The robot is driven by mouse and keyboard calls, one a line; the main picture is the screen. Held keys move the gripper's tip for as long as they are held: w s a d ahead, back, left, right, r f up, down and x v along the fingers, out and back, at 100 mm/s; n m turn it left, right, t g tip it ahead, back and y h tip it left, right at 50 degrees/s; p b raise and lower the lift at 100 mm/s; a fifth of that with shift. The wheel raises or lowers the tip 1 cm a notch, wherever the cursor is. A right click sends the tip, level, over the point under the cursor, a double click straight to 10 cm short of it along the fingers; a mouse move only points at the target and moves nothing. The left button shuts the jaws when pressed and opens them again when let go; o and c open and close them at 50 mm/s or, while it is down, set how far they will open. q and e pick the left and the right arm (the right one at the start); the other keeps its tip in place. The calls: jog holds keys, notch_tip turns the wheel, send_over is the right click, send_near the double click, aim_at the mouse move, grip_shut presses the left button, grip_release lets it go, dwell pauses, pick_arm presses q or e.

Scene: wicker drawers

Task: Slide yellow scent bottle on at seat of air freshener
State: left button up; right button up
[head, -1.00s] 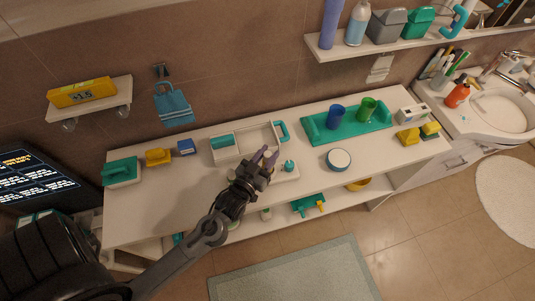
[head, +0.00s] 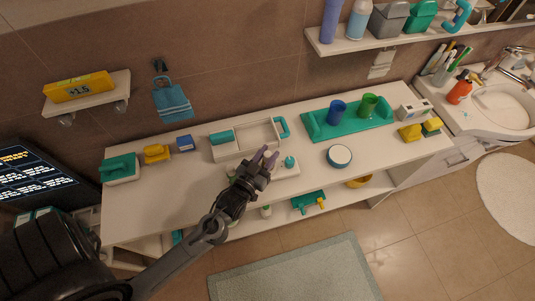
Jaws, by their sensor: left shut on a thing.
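My left gripper (head: 265,157) reaches over the middle of the white counter, with its fingertips above a low white base. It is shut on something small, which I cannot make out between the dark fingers. The low white base (head: 288,172) carries a small teal bottle-like piece (head: 290,161) just right of the fingertips. It may be the air freshener, but its seats are too small to tell. I cannot pick out a yellow scent bottle for certain; the gripper may hide it. My right gripper is not in view.
A white caddy with teal parts (head: 232,154) stands just behind the gripper. Yellow (head: 157,153) and blue (head: 185,144) items stand left. The counter's front left is clear.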

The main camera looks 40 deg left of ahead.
pick_arm(q)
jog(key=shift+f, duration=0.25)
jog(key=o, duration=1.2)
jog(key=shift+c, duration=0.2)
jog(key=s+d, duration=0.2)
jog(key=s, duration=0.8)
jog(key=shift+s, duration=0.3)
